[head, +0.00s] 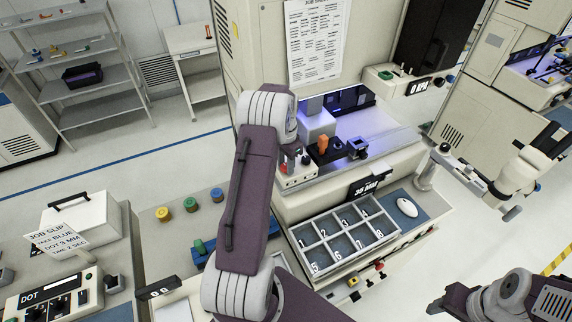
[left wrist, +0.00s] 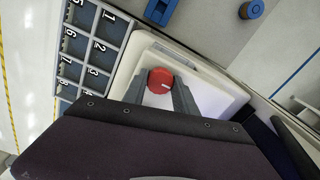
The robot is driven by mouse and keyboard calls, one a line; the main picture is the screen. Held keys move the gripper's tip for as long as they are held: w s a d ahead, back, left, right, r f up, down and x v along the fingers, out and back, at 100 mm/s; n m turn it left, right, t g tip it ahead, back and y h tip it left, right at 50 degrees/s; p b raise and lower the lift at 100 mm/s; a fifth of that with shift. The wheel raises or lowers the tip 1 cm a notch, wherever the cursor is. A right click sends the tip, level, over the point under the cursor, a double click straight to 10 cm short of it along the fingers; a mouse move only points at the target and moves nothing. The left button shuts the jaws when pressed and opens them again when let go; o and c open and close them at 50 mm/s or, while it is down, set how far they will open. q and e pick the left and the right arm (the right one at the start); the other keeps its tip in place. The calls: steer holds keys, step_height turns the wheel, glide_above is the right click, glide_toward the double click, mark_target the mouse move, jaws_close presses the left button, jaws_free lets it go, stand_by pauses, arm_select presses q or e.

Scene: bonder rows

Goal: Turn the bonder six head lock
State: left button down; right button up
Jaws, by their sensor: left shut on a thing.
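A round red knob (left wrist: 160,82) with a pale mark on its face sits on a white, rounded housing (left wrist: 215,88) in the left wrist view. My left gripper (left wrist: 161,88) has one grey finger on each side of the knob and is shut on it. The mark points to the right in that view. The bonder (head: 295,208) stands behind my arm. My right gripper is not in view; only part of my right arm shows at the lower right.
A numbered compartment tray (head: 374,245) lies beside the housing, with a white mouse (head: 407,207) to its right. Yellow (head: 162,214), green (head: 190,204) and blue (head: 217,195) spools stand on the left bench. A jointed white arm (head: 470,172) reaches over the right side.

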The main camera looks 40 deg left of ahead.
mark_target(285, 166)
arm_select(q)
steer(key=shift+w+a+r, duration=0.1)
steer(key=shift+w+r, duration=0.05)
steer(key=shift+r, duration=0.05)
steer(key=c, duration=1.3)
jaws_free()
steer(key=o, duration=0.3)
steer(key=shift+s, duration=0.2)
steer(key=shift+r, duration=0.1)
step_height(285, 166, up, 8)
steer(key=b, duration=0.3)
steer(key=shift+r, duration=0.4)
